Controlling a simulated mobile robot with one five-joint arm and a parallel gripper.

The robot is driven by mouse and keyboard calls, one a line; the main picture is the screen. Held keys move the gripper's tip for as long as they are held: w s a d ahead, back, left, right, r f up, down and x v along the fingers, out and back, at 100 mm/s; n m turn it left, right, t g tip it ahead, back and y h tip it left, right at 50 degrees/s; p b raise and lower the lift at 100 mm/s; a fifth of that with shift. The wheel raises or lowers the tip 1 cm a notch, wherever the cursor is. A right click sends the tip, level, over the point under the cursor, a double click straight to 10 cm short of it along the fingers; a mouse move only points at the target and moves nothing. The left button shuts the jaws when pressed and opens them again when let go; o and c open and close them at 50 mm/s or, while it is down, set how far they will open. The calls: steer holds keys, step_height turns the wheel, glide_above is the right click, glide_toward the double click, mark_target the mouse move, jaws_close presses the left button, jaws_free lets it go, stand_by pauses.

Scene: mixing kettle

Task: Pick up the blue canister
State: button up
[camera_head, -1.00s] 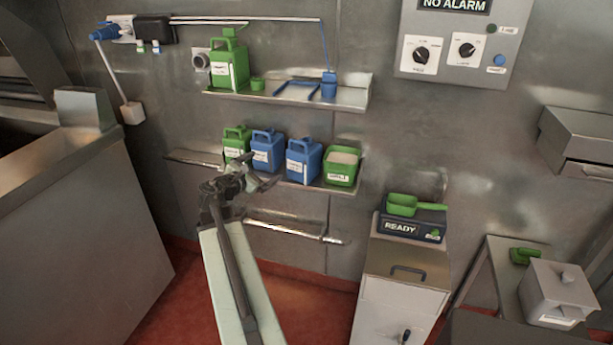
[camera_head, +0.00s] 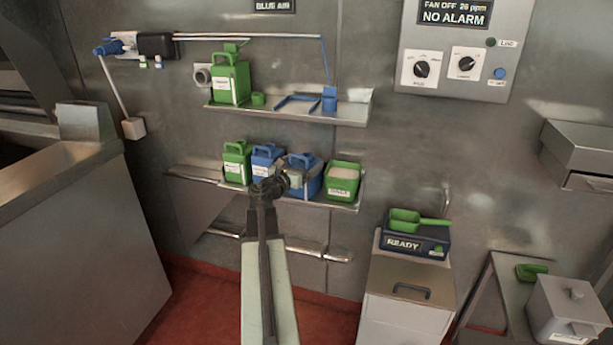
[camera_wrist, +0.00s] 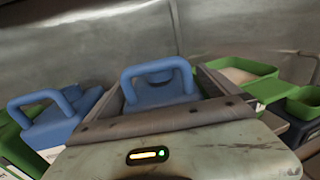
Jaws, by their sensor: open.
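Two blue canisters with top handles stand on the lower wall shelf (camera_head: 335,205). The left blue canister (camera_head: 266,158) is partly covered by my arm. The right blue canister (camera_head: 312,180) is partly hidden behind my gripper (camera_head: 290,181). In the wrist view, my gripper (camera_wrist: 162,84) is open, with one finger on each side of the right blue canister's handle (camera_wrist: 158,66). Whether the fingers touch it is unclear. The left blue canister (camera_wrist: 50,124) is outside the left finger.
A green canister (camera_head: 236,163) stands left of the blue ones. A green tub (camera_head: 342,184) with pale contents stands close on the right. An upper shelf (camera_head: 345,108) holds another green canister (camera_head: 230,80) and small items. The wall is close behind.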

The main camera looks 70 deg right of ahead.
steer(key=shift+d, duration=0.65)
steer(key=shift+s, duration=0.1)
steer(key=c, duration=1.9)
steer(key=shift+r, duration=0.15)
